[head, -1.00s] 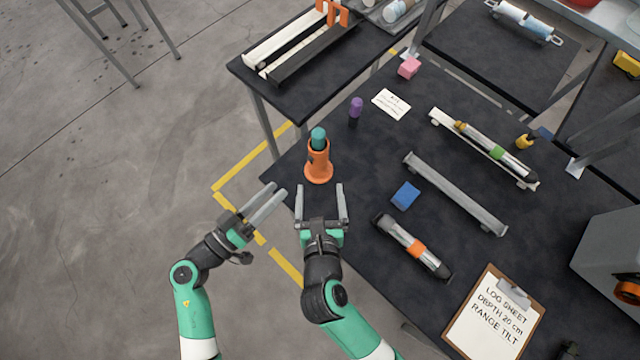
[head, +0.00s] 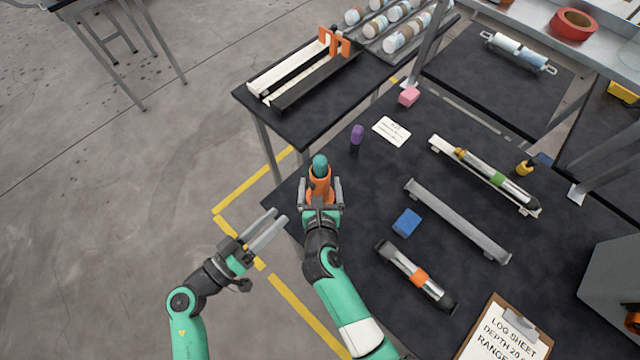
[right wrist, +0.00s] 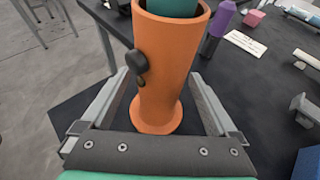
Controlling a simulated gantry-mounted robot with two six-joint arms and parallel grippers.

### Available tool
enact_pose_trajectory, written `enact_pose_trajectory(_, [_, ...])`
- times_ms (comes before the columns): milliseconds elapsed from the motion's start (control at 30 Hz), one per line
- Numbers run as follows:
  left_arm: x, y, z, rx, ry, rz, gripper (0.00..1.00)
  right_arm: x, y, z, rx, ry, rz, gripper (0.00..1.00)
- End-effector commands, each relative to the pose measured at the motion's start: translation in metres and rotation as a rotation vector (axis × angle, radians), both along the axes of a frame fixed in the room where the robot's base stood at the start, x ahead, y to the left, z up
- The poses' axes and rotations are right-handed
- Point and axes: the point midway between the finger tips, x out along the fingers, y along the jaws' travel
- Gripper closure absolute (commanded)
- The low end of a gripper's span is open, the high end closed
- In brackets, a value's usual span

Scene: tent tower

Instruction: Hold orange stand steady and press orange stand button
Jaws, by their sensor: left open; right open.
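The orange stand (head: 319,184) is upright near the left corner of the dark table, with a teal-topped object (head: 320,162) in it. In the right wrist view the stand (right wrist: 170,75) fills the middle, and a dark button-like knob (right wrist: 137,63) sticks out of its left side. My right gripper (head: 320,186) is open, with one finger on each side of the stand; in the right wrist view its fingers (right wrist: 164,100) show gaps to the stand. My left gripper (head: 277,222) is open and empty, left of the stand, beyond the table's edge.
A purple-capped bottle (head: 356,136) and a white card (head: 392,131) stand and lie behind the stand. A blue block (head: 406,222), a grey rail (head: 457,220) and an orange-banded tube (head: 417,276) lie to the right. A clipboard (head: 503,336) is at the front.

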Motion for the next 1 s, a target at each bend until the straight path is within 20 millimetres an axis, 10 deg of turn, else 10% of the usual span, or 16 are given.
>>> enact_pose_trajectory(200, [0.0000,0.0000,-0.0001,0.000,0.000,0.000,0.50,0.0002,0.0000,0.0000,0.000,0.000,0.000,0.08])
enact_pose_trajectory(767, [0.0000,0.0000,0.0000,0.000,0.000,0.000,0.50,-0.0001,0.0001,0.0001,0.000,-0.001,0.000,1.00])
enact_pose_trajectory(1000, [0.0000,0.0000,0.0000,0.000,0.000,0.000,0.88,0.0000,0.0001,0.0002,-0.001,-0.001,0.000,1.00])
